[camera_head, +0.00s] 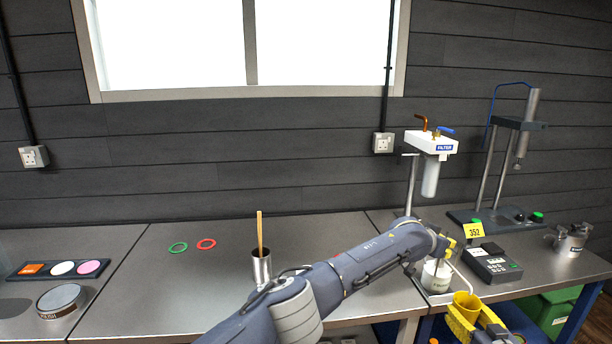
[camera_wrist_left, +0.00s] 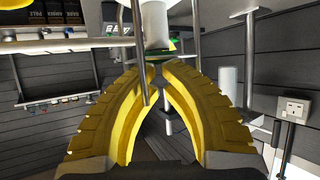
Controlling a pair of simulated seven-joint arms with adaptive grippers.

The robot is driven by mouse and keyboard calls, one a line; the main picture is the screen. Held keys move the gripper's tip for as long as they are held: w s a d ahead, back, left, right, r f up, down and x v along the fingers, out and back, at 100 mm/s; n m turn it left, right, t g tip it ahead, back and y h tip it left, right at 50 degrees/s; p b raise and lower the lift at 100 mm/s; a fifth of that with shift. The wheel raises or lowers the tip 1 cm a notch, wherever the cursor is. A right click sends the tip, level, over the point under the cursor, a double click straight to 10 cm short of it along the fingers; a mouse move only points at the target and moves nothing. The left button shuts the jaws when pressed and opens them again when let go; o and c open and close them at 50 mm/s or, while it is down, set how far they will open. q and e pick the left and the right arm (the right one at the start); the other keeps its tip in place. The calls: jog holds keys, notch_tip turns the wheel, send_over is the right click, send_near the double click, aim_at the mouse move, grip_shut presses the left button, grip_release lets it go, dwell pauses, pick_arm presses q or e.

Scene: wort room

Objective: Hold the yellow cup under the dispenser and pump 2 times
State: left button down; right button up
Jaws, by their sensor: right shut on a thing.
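The dispenser (camera_head: 435,276) is a squat white jar on the right bench near its front edge. Its thin, pale spout curves right and down, ending at the mouth of the yellow cup (camera_head: 467,301). My right gripper (camera_head: 464,318) is shut on the cup and holds it upright, just past the bench's front edge. My left arm reaches across the bench, and its gripper (camera_head: 441,246) is just above the dispenser's top. In the left wrist view the left fingers (camera_wrist_left: 154,70) meet at the tips with nothing held between them. Contact with the pump head cannot be told, and the cup's contents are hidden.
A white filter unit (camera_head: 431,143) stands behind the dispenser. A keypad device (camera_head: 491,263) and yellow 352 tag (camera_head: 473,230) are to the right. A metal beaker with a stick (camera_head: 262,267) stands left of my arm. Red (camera_head: 206,244) and green rings (camera_head: 178,247) lie further left.

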pick_arm(q)
jog(key=shift+r, duration=1.65)
jog(key=shift+f, duration=1.6)
dwell(1.6)
jog(key=shift+r, duration=1.6)
jog(key=shift+r, duration=3)
